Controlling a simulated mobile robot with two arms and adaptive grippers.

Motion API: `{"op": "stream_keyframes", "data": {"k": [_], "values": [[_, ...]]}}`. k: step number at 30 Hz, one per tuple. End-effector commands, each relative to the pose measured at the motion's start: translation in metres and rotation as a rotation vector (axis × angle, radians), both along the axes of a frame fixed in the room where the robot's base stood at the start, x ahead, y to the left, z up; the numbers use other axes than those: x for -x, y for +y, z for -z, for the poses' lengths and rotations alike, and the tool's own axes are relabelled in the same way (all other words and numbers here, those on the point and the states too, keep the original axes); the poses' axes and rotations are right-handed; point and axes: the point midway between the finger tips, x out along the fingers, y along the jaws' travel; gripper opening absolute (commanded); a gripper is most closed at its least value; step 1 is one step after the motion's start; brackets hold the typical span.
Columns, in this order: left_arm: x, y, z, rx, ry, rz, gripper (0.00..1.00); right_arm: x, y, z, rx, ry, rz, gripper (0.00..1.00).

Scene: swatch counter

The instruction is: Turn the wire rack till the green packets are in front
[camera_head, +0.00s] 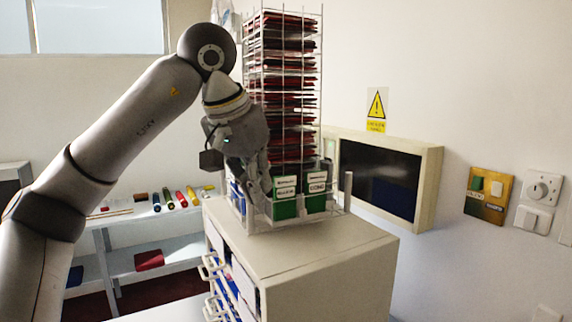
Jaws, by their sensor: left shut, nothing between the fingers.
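The wire rack (322,60) stands upright on a cream drawer cabinet. Its upper part holds a tall stack of red and dark packets (290,110). Two green packets (285,208) with white labels stand side by side at its bottom, on the side facing me. Some blue (237,195) shows at the rack's lower left, partly behind my gripper. My left gripper (263,192) points down at the rack's lower left, just beside the left green packet. It is shut and empty; whether it touches the rack I cannot tell. My right gripper is out of view.
The cabinet (330,255) has bare top around the rack's front and right; its drawer handles stick out at left. A wall-mounted dark-fronted box (380,180) is close behind right. A low shelf (165,225) with coloured rolls stands at left.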

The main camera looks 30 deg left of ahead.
Motion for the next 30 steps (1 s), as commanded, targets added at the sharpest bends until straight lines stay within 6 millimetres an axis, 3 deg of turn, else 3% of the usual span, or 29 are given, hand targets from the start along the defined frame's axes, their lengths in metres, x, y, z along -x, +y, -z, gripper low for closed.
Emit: {"op": "stream_keyframes", "data": {"k": [5,16,30], "values": [[0.004,0.013,-0.001,0.001,0.000,-0.002,0.00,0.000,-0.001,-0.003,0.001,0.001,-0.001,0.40],[0.004,0.015,0.000,0.000,0.000,0.000,0.00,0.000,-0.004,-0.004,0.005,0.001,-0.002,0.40],[0.008,0.036,0.000,0.000,0.000,0.001,0.00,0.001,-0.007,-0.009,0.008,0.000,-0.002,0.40]]}}
